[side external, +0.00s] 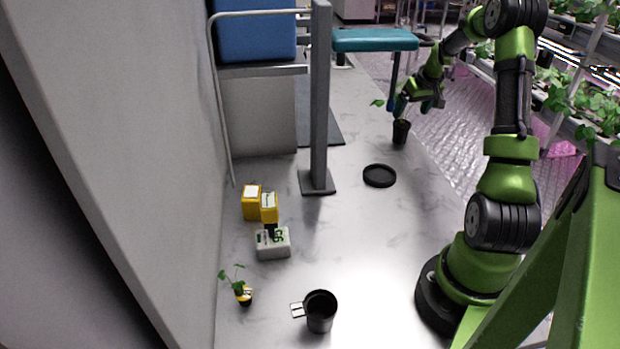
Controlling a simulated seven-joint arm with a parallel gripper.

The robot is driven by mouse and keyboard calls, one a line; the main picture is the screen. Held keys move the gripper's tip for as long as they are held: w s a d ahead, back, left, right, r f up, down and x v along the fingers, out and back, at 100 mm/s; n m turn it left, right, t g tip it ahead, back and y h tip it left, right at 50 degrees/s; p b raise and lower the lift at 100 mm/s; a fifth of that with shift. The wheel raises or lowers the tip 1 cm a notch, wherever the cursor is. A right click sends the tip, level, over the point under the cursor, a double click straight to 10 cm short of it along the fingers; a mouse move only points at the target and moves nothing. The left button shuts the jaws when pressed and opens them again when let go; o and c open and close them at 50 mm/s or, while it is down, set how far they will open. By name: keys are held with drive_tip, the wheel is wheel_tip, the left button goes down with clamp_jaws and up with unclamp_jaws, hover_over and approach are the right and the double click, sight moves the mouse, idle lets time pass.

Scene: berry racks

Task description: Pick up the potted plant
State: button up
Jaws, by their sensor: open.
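A potted plant in a black pot (401,132) stands upright on the grey floor surface at the upper middle right, near the surface's right edge. Its green leaves rise beside and partly behind my gripper. My gripper (424,101) is open, just above and to the right of this pot. I cannot tell whether it touches the stem or leaves. A second, smaller potted plant (244,294) with a yellow-marked pot stands at the lower left, far from my gripper.
A black round dish (379,176) lies near the middle. A grey post (321,110) stands left of it. Yellow-and-white devices (272,243) and a black mug-like container (320,311) stand lower down. Leafy racks (585,100) line the right. The centre of the surface is clear.

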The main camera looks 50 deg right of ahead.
sight(402, 123)
drive_tip(key=x, duration=1)
drive_tip(key=shift+w+d, duration=0.2)
drive_tip(key=c, duration=1.2)
drive_tip(key=shift+o, duration=0.2)
drive_tip(key=shift+r, duration=0.1)
